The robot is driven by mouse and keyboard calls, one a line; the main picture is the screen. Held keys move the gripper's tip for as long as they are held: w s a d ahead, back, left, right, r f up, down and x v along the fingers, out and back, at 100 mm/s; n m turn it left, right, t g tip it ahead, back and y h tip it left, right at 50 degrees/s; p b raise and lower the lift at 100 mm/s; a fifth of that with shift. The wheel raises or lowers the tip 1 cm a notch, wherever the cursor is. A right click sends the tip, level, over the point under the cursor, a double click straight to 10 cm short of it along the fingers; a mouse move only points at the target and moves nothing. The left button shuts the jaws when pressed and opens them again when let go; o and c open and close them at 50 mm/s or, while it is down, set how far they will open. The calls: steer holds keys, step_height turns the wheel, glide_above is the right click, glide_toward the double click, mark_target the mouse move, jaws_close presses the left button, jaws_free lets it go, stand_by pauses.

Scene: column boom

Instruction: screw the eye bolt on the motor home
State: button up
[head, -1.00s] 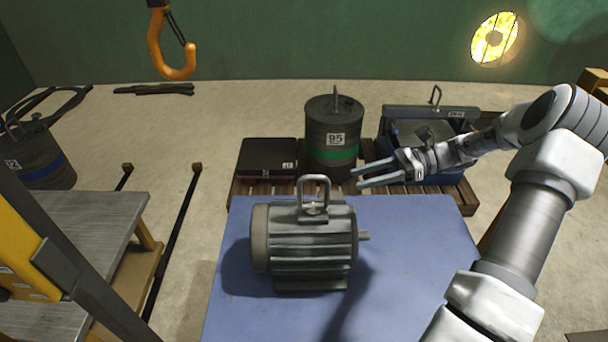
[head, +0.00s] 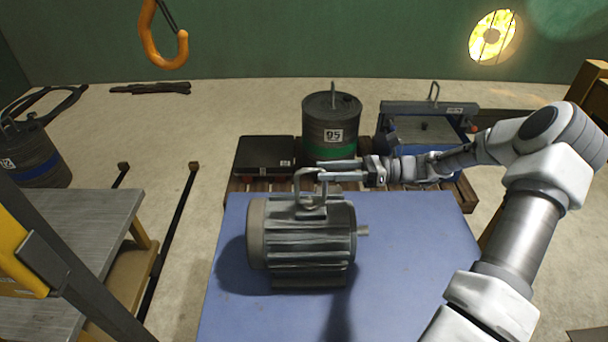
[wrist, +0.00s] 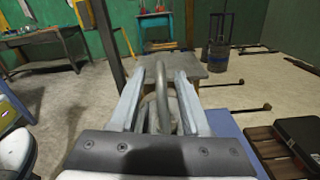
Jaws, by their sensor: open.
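The grey ribbed motor (head: 303,240) stands on the blue table top (head: 415,270), its shaft pointing right. The eye bolt (head: 298,185), a tall metal loop, stands upright on top of the motor. My gripper (head: 320,169) reaches in from the right at the height of the loop's upper part. In the wrist view my gripper (wrist: 157,92) is open, and the eye bolt's bar (wrist: 161,100) shows between its two fingers. Whether a finger touches the bar I cannot tell. The foot of the eye bolt is hidden in the wrist view.
Behind the table a pallet (head: 235,186) carries a black case (head: 265,155), a drum with a green band (head: 332,128) and a blue container (head: 450,135). An orange hook (head: 163,50) hangs at upper left. A metal bench (head: 85,225) stands at the left.

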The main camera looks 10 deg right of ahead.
mark_target(297, 171)
steer(key=a, duration=0.3)
steer(key=w+a+b, duration=0.1)
steer(key=a, duration=0.1)
steer(key=shift+a, duration=0.4)
jaws_close()
